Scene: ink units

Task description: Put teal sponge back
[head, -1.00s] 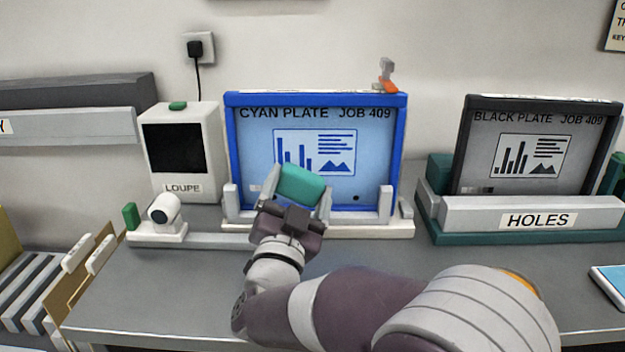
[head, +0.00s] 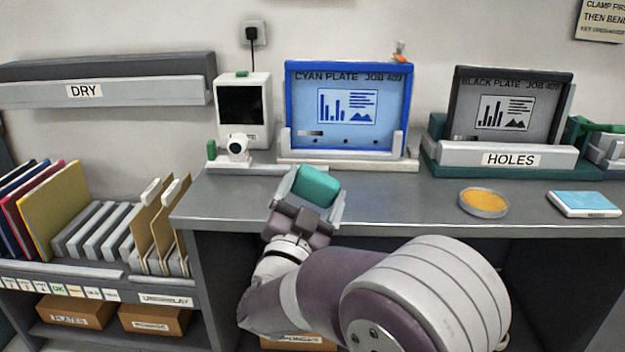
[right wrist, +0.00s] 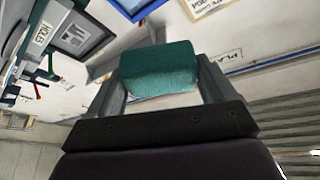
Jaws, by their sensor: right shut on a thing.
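The teal sponge (head: 317,186) is held between the fingers of my right gripper (head: 309,195), in front of the cyan plate and above the front part of the grey counter. In the right wrist view the sponge (right wrist: 160,68) sits between both fingers, with a pale strip along its lower edge. The cyan plate (head: 383,109) stands upright in a blue frame on a white stand, apart from the sponge. My left gripper is in neither current view.
An orange round tin (head: 483,203) and a light blue pad (head: 584,203) lie on the counter (head: 400,200) at right. The black plate (head: 545,122) stands behind the HOLES bar (head: 455,154). The loupe unit (head: 244,112) stands at back left.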

